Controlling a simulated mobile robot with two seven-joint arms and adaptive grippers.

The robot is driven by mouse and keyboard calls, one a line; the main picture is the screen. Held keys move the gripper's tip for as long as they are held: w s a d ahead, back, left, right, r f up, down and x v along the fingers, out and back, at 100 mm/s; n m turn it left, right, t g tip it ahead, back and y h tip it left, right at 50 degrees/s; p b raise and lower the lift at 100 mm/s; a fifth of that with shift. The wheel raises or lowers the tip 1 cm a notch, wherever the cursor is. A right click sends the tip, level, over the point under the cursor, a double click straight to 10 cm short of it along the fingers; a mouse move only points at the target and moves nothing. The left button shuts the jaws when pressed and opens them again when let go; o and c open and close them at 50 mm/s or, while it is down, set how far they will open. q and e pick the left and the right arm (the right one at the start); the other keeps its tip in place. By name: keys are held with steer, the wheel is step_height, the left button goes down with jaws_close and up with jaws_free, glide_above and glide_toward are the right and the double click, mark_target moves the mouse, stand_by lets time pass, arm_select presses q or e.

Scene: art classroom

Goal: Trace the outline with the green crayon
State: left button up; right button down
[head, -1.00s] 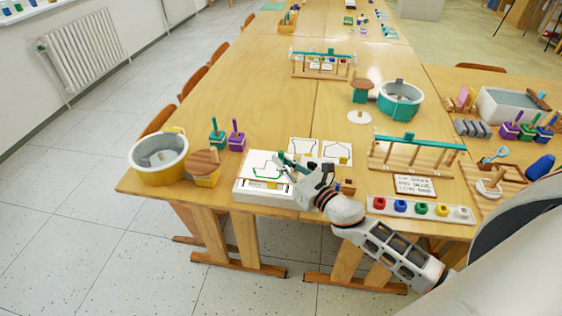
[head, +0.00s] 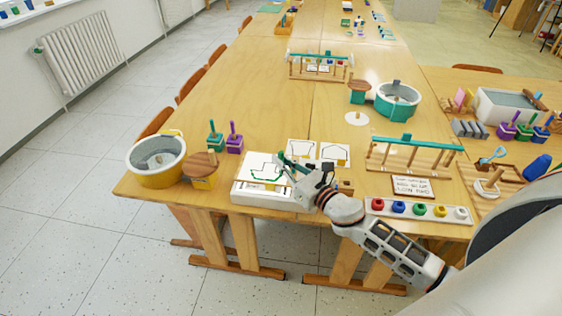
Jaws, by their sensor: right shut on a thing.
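My right gripper (head: 292,168) is over the right part of a white drawing board (head: 262,196) at the front of the table. It is shut on a thin green crayon (head: 283,158). The paper (head: 256,161) on the board carries an outline, part of which shows as a thick green line. The gripper covers the right side of the sheet, and I cannot tell whether the crayon's tip touches the paper. My left gripper is not in view.
Two sheets with outlines (head: 334,150) lie behind the board. A rack with a green bar (head: 407,139), a small sign (head: 412,187) and a row of paint pots (head: 420,211) are at right.

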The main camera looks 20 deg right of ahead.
steer(key=shift+w+d, duration=0.15)
steer(key=shift+w, duration=0.1)
stand_by(0.4)
steer(key=shift+w+a, duration=0.5)
steer(key=shift+a, duration=0.3)
stand_by(1.1)
stand_by(0.5)
step_height(320, 180, up, 4)
steer(key=p, duration=0.4)
stand_by(0.8)
steer(key=shift+r, duration=0.1)
